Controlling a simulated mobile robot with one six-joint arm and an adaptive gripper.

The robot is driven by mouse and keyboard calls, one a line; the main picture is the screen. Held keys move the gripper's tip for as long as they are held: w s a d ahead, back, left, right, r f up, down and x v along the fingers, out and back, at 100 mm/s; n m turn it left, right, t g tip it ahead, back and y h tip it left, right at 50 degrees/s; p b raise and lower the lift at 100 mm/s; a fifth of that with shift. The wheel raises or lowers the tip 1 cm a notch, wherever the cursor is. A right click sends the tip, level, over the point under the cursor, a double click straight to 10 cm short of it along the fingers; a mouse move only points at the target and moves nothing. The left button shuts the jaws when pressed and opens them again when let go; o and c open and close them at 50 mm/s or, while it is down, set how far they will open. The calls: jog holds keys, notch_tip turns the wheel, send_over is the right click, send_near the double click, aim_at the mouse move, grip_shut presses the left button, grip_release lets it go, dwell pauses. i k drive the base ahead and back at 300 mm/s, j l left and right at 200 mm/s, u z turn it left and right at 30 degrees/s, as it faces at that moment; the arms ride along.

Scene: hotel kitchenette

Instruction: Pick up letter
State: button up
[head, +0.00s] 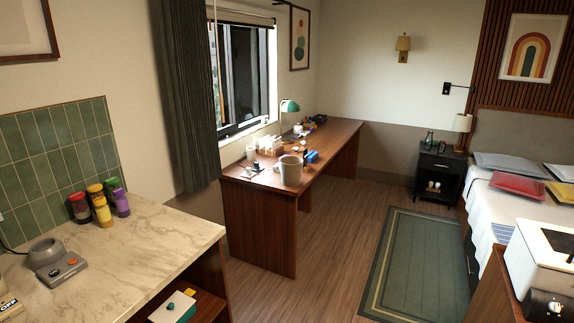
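I cannot clearly make out a letter in the head view. On the long wooden desk (335,140) under the window there are small white upright items (270,146) that look like paper or cards, too small to tell. They stand behind a light grey bin or cup (291,170) near the desk's near end. My gripper is not in view.
A marble counter (140,250) at the near left holds several coloured jars (103,212) and a grey device (55,264). A bed (500,205) and a black nightstand (438,175) stand at the right. A white appliance (540,265) is at the near right. Floor (325,255) between is clear, partly under a green rug (418,265).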

aim_at(268, 142)
jog(key=i+l+u, duration=0.4)
jog(key=i, duration=0.15)
jog(key=i+l+u, duration=0.8)
jog(key=l, duration=0.35)
jog(key=i+l, duration=0.2)
jog(key=l, duration=0.2)
jog(key=i+l, duration=0.2)
jog(key=l, duration=0.15)
jog(key=i+l, duration=0.15)
jog(key=l, duration=0.25)
jog(key=i+l, duration=0.2)
jog(key=l, duration=0.15)
jog(key=i+l, duration=0.2)
jog(key=l, duration=0.2)
jog(key=i+l+u, duration=0.1)
jog(key=l, duration=0.25)
jog(key=i+l, duration=0.25)
jog(key=l, duration=0.15)
jog(key=i+l+u, duration=0.15)
jog(key=i+l, duration=0.3)
jog(key=i, duration=0.15)
jog(key=i+l+u, duration=0.15)
jog(key=i+l, duration=0.4)
jog(key=i+l+u, duration=0.15)
jog(key=i+l, duration=0.4)
jog(key=i+l+u, duration=0.15)
jog(key=i+l, duration=0.35)
jog(key=l, duration=0.25)
